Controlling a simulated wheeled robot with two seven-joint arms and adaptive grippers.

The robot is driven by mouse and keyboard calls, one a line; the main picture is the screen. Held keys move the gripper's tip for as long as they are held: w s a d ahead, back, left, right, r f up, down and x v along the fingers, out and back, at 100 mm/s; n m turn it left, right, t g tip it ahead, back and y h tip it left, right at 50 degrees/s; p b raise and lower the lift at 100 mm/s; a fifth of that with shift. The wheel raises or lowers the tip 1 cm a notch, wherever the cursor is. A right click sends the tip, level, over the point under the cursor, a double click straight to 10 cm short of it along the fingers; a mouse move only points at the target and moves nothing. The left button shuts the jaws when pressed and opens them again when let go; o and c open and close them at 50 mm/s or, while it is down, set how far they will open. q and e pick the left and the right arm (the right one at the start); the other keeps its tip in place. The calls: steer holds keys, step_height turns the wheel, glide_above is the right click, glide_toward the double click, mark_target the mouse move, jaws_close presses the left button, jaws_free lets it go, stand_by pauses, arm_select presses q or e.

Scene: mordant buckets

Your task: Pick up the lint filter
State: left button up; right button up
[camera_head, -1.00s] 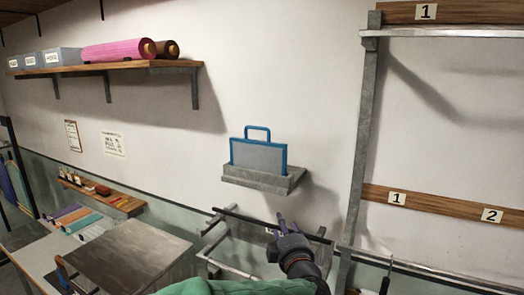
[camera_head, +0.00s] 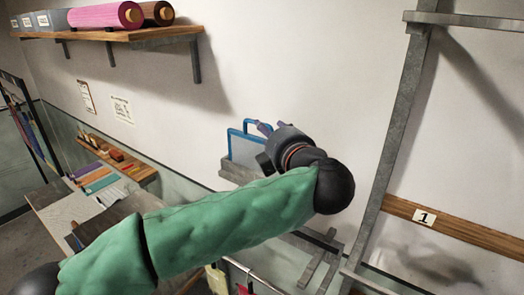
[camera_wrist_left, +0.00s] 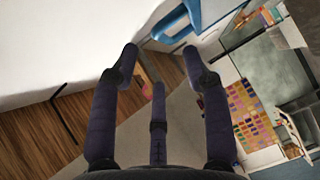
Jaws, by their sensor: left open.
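The lint filter (camera_head: 243,149), a grey panel with a blue frame and a blue loop handle, stands upright in a grey wall holder (camera_head: 236,174). My left arm comes in from the left in a green sleeve, and its gripper (camera_head: 264,128) is at the filter's upper right, partly covering it. In the left wrist view the blue handle (camera_wrist_left: 176,22) lies just beyond the fingertips of my open left gripper (camera_wrist_left: 160,55). Nothing is between the fingers. Whether a fingertip touches the handle, I cannot tell. My right gripper is not in view.
A wooden shelf (camera_head: 120,37) with fabric rolls and grey boxes is on the wall at upper left. A metal rack post (camera_head: 397,130) stands to the right of my arm. A rail (camera_head: 250,277) with hanging items runs below. The wall above the filter is clear.

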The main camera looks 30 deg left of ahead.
mark_target(258, 151)
arm_select(q)
steer(key=p+x, duration=0.1)
steer(key=x, duration=0.3)
steer(key=p+x, duration=0.1)
steer(key=x, duration=0.3)
steer(key=shift+s+a+r, duration=0.1)
steer(key=shift+s+a, duration=0.05)
steer(key=shift+a, duration=0.15)
steer(key=shift+w+a, duration=0.15)
steer(key=shift+w, duration=0.2)
steer(key=shift+s, duration=0.1)
jaws_close()
